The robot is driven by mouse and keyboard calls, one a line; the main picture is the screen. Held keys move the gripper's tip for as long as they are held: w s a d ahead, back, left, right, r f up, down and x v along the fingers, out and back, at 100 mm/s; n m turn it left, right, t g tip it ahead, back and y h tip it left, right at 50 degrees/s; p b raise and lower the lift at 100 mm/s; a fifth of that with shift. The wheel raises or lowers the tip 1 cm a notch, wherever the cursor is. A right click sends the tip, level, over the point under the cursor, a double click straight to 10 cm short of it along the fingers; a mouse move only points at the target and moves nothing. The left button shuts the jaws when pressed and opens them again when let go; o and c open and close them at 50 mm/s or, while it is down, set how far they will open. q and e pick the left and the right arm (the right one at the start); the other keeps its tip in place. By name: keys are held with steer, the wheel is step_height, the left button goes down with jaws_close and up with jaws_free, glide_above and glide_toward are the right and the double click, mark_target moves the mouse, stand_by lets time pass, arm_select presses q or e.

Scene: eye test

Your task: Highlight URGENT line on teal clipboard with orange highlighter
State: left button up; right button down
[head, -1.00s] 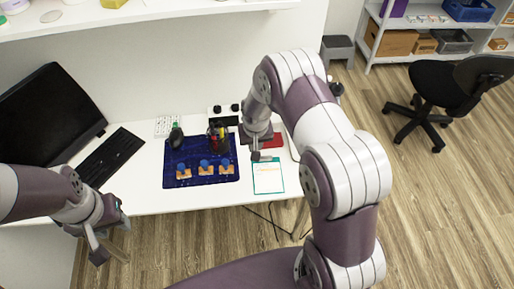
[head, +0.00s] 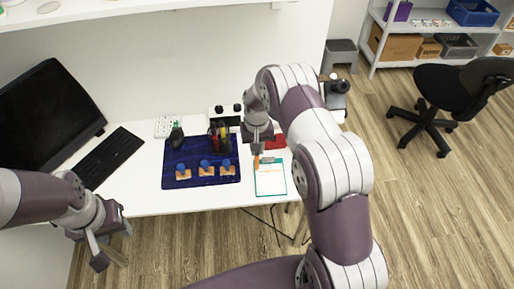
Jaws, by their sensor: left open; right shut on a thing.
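The teal clipboard (head: 285,186) lies on the white desk near its front edge, with a white sheet on it. The print on the sheet is too small to read. My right gripper (head: 256,153) is at the clipboard's upper left corner, shut on the orange highlighter (head: 257,162). Only a short orange part of the highlighter shows below the fingers. I cannot tell whether its tip touches the paper. My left gripper (head: 108,260) is open and empty, in front of the desk's front edge, low on the left.
A dark blue mat (head: 205,178) left of the clipboard carries several small wooden blocks with blue tops and a dark pen holder (head: 219,138). A red item (head: 275,142) lies behind the clipboard. A keyboard (head: 108,158) and monitor (head: 50,115) stand left.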

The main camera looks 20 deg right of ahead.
steer(key=shift+f+b, duration=0.5)
steer(key=shift+f, duration=0.1)
stand_by(0.8)
steer(key=s+d, duration=0.2)
steer(key=d, duration=0.7)
steer(key=shift+s+p, duration=0.3)
steer(key=shift+s, duration=0.05)
stand_by(2.0)
step_height(320, 180, up, 7)
steer(key=p, duration=0.5)
stand_by(0.4)
